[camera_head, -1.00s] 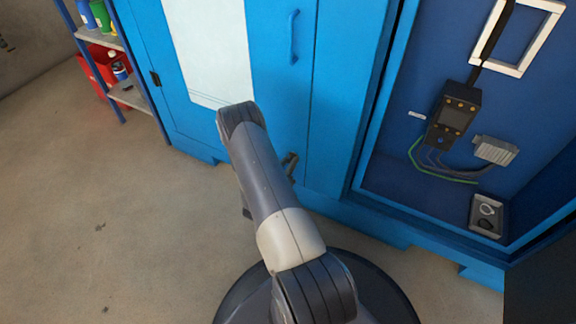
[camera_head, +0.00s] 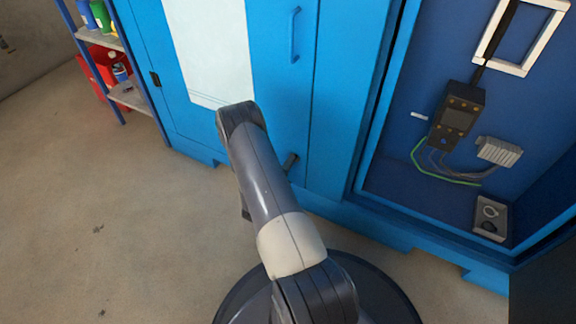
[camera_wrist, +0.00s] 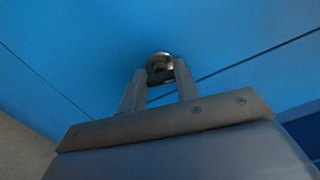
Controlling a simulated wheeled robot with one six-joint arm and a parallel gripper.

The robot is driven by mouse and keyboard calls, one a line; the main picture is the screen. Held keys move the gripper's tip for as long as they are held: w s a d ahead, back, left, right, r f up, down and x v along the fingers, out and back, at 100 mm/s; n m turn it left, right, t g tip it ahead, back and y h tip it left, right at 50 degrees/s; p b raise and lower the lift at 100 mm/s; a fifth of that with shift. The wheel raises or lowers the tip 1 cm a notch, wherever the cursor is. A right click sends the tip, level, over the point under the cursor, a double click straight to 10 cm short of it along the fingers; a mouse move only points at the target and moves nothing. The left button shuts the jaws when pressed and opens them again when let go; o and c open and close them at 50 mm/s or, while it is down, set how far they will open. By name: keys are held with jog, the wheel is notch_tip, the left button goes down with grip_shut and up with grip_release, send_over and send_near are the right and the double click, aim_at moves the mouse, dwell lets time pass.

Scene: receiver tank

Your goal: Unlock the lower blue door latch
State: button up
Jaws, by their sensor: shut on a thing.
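The blue door (camera_head: 283,110) is closed, with a long blue handle (camera_head: 295,35) high on it. The lower latch is a small metal piece (camera_wrist: 158,62) on the blue face in the wrist view. My gripper (camera_wrist: 160,76) is shut on the latch, one finger on each side. The fingers hide part of it. In the head view my arm hides most of this spot. A small dark tilted piece (camera_head: 290,161) shows low on the door beside my arm, and I cannot tell whether it is latch or finger.
An open blue compartment (camera_head: 385,175) on the right holds a black control box (camera_head: 457,116), cables and a small grey box (camera_head: 490,217). A shelf with bottles (camera_head: 98,44) and a red bin (camera_head: 103,66) stand at the left. The floor (camera_head: 90,210) at left is clear.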

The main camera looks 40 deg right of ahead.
jog(key=shift+f+n, duration=0.1)
jog(key=shift+n, duration=1.1)
jog(key=o, duration=1)
jog(key=p+v, duration=0.3)
jog(key=v, duration=0.7)
jog(key=shift+s+a, duration=0.2)
jog(key=shift+a, duration=0.15)
